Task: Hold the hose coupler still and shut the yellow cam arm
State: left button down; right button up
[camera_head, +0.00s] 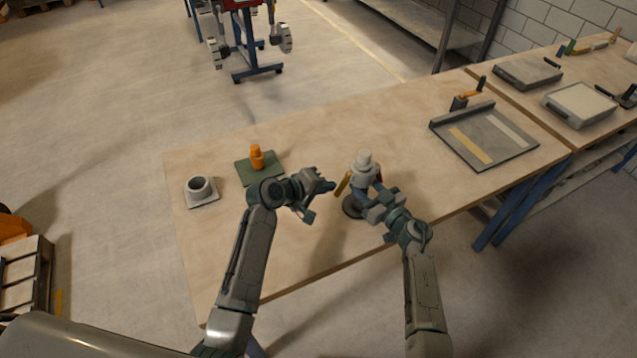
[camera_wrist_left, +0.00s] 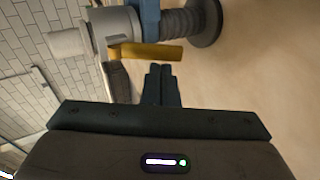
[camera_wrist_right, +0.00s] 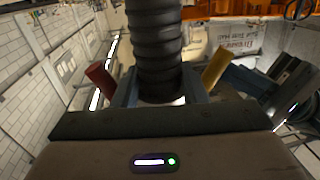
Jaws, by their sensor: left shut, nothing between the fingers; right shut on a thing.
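The hose coupler (camera_head: 363,166) stands upright on the table, a pale grey body above a dark ribbed hose (camera_wrist_left: 183,22) with a round base (camera_head: 352,207). Its yellow cam arm (camera_head: 343,184) slants down and outward on the left side; it also shows in the left wrist view (camera_wrist_left: 150,52). A red cam arm (camera_wrist_right: 101,80) is on the opposite side. My right gripper (camera_head: 370,192) is shut around the coupler; its fingers flank it in the right wrist view (camera_wrist_right: 162,88). My left gripper (camera_head: 328,187) is shut and empty, fingertips (camera_wrist_left: 161,72) close beside the yellow arm; contact is unclear.
A green mat (camera_head: 245,177) with an orange piece (camera_head: 257,157) and a grey cup on a plate (camera_head: 203,203) lie to the left. A grey tray (camera_head: 482,152) lies at the right. The table between mat and tray, behind the coupler, is clear.

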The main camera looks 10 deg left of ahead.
pick_arm(q)
jog(key=shift+w+d+f+t+h, duration=0.1)
jog(key=shift+d+f+t+h, duration=0.3)
jog(key=shift+d+f, duration=0.35)
pick_arm(e)
jog(key=shift+s+a, duration=0.1)
jog(key=shift+a+r, duration=0.1)
